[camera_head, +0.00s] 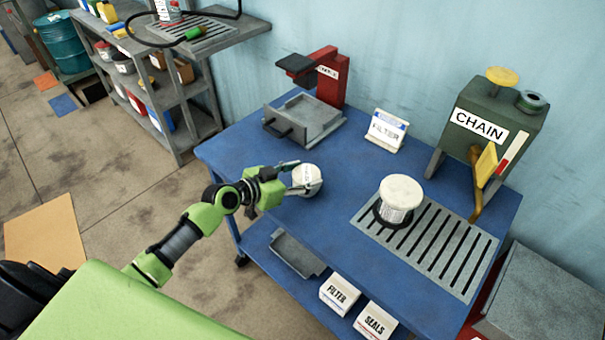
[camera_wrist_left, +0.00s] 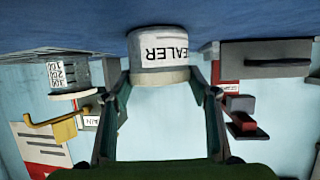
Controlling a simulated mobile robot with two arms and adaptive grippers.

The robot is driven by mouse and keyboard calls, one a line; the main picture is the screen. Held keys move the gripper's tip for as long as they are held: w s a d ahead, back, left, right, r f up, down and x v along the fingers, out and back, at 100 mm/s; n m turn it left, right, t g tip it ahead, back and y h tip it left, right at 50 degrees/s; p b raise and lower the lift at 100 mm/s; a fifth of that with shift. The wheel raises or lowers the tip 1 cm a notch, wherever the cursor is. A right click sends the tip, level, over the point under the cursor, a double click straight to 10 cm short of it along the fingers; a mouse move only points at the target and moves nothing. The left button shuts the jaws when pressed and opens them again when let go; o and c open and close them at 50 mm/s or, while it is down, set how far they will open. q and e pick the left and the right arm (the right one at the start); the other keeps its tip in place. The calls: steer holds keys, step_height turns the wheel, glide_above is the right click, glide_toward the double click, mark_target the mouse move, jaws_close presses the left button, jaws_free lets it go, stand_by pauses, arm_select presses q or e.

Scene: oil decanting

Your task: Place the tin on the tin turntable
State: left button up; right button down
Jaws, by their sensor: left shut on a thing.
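A white tin (camera_head: 309,177) is in my left gripper (camera_head: 291,183), at the near left edge of the blue workbench. The gripper is shut around its side. In the left wrist view the tin (camera_wrist_left: 160,50) appears upside down, with a label ending in "EALER", between the two fingertips (camera_wrist_left: 161,84). I cannot tell whether its base touches the bench. I cannot make out for sure which thing is the tin turntable. My right gripper is not in view.
A white-topped container (camera_head: 400,190) with a black ring stands on a slotted grate (camera_head: 445,240). A green CHAIN tank (camera_head: 490,135) stands behind. The blue bench (camera_head: 345,190) is bare in the middle.

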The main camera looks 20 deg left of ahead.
arm_select(q)
steer(key=shift+f, duration=0.15)
steer(key=o, duration=1.3)
